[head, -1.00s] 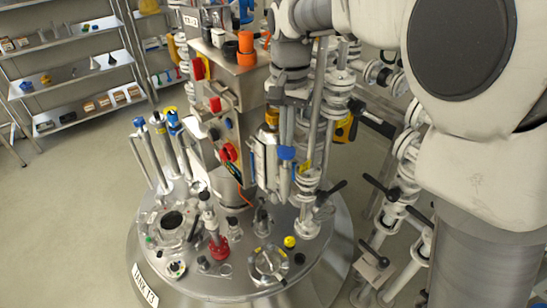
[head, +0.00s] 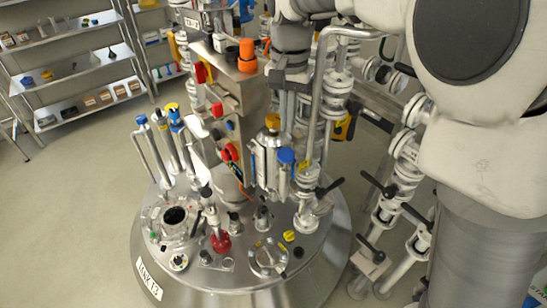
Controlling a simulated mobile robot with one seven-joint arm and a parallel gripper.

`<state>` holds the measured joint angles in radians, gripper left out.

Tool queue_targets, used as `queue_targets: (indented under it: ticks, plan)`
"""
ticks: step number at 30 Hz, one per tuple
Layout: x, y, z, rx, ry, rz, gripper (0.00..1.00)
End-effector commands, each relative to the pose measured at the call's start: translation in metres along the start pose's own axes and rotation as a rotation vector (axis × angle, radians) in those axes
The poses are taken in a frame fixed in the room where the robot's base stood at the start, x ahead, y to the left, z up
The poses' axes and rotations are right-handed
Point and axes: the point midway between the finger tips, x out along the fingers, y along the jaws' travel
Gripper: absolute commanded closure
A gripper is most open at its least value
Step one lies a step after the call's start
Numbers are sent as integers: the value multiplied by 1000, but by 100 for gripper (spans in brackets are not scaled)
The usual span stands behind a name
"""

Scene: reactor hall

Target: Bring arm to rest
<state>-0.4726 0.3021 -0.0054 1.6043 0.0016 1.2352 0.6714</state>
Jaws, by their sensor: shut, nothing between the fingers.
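My arm comes in from the right and crosses the top of the head view. Its grey wrist leads down to my gripper (head: 279,92), which is shut and empty. The gripper is small and dark in the picture, in front of or beside the pipework above the tank top, right of the metal control column (head: 236,110). I cannot tell how far its fingertips are from the pipes and fittings around them.
Pipes with black handles (head: 378,186) stand on the right. Shelves (head: 75,60) line the back left. Open floor (head: 75,210) lies left.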

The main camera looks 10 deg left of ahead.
Motion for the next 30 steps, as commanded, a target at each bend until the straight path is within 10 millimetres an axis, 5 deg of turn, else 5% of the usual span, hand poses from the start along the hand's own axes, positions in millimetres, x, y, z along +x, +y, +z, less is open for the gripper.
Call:
queue_targets:
  ticks: [13,30]
  plan:
    - [-6,15,2,-7,20,-16,100]
    - [-28,158,63,-102,249,-97,100]
